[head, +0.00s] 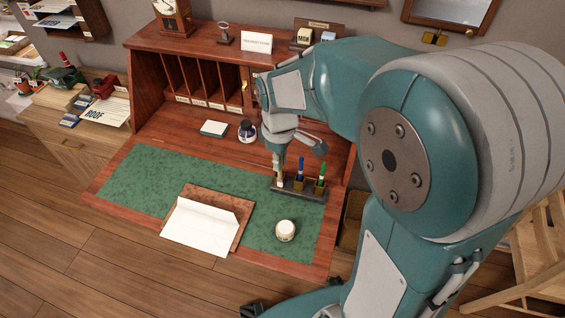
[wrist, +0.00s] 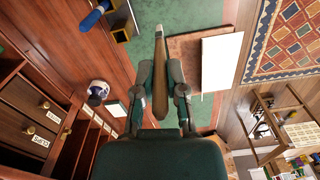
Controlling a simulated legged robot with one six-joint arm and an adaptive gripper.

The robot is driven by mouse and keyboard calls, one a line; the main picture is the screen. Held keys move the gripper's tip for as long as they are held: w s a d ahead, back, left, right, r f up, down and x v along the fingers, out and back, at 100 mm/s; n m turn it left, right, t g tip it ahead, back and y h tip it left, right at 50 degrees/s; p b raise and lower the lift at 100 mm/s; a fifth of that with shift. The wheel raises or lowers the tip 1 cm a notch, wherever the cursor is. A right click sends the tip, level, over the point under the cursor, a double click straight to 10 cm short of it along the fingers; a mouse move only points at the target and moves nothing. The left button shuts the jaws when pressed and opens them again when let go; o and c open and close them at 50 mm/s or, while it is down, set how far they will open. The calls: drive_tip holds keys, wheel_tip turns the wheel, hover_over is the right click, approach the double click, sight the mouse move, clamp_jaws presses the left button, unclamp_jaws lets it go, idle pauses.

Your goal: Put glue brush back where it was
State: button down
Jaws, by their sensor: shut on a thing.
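My gripper (head: 280,158) is shut on the glue brush (wrist: 162,72), which has a wooden handle and a pale tip. In the wrist view the brush tip points away over the green mat, to the right of the dark rack's gold-rimmed end socket (wrist: 121,34), apart from it in the picture. In the head view the brush (head: 280,180) hangs tip down in front of the left end of the rack (head: 308,193). A blue-handled tool (head: 299,168) and a green-handled tool (head: 321,170) stand upright in the rack's other sockets.
A white-lidded jar (head: 286,231) stands on the green mat (head: 145,180). An envelope (head: 200,228) lies on a brown board. An ink bottle (head: 247,131) and a small pad (head: 214,128) sit behind, before the pigeonholes. The left of the mat is clear.

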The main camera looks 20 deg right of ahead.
drive_tip(key=w+d+f, duration=0.2)
drive_tip(key=w+f, duration=0.6)
drive_tip(key=f, duration=0.2)
drive_tip(key=shift+w+d+f, duration=0.25)
drive_tip(key=shift+w+f, duration=0.05)
drive_tip(key=shift+f, duration=0.05)
drive_tip(key=shift+f, duration=0.1)
drive_tip(key=c, duration=0.7)
unclamp_jaws()
